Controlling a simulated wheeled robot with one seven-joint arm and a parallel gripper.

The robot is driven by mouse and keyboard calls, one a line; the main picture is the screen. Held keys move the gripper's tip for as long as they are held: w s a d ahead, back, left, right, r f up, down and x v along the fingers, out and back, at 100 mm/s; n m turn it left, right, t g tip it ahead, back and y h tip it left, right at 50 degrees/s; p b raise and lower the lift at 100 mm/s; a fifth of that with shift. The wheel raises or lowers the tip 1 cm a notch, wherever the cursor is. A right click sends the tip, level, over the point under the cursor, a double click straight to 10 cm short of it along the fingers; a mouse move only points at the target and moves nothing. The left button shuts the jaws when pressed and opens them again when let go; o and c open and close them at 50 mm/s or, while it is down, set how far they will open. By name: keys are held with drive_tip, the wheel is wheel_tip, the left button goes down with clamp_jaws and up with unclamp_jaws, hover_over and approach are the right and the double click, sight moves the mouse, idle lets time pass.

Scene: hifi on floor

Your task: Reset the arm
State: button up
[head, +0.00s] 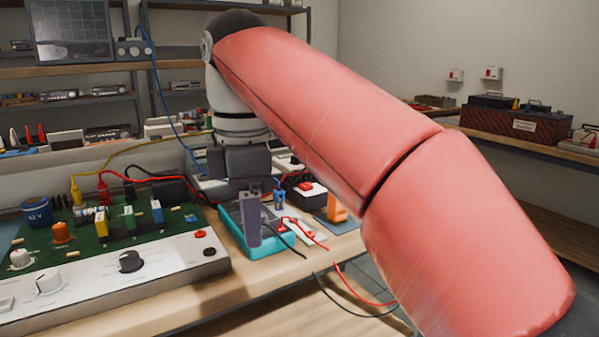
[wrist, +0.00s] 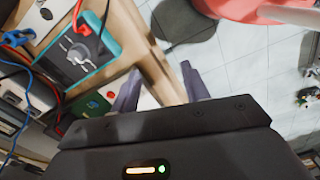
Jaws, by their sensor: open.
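My arm reaches from the right of the head view with large red covers. My gripper (head: 250,232) hangs at its far end over the front part of the workbench (head: 265,280). A grey-purple finger shows there, just in front of a teal-cased multimeter (head: 276,238). In the wrist view my gripper (wrist: 158,86) has its two fingers apart with nothing between them. Beyond the fingers are the bench edge and the tiled floor. The multimeter (wrist: 103,62) lies to the left of the fingers in that view. I cannot tell whether a finger touches anything.
A green circuit board (head: 85,237) with knobs and a white front panel fills the bench's left. Red and black leads (head: 345,285) hang over the bench's front edge. Shelves (head: 175,67) stand behind. Another bench with a dark red toolbox (head: 510,124) is at right.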

drive_tip(key=s+d+f+m+t, duration=0.2)
drive_tip(key=s+d+f+m, duration=0.3)
drive_tip(key=d+f+m, duration=0.5)
drive_tip(key=s+d+f+m+t, duration=0.3)
drive_tip(key=s+d+f+m, duration=0.2)
drive_tip(key=d+f+m, duration=0.6)
wheel_tip(320, 180, down, 2)
drive_tip(key=shift+d, duration=0.45)
drive_tip(key=shift+w, duration=0.1)
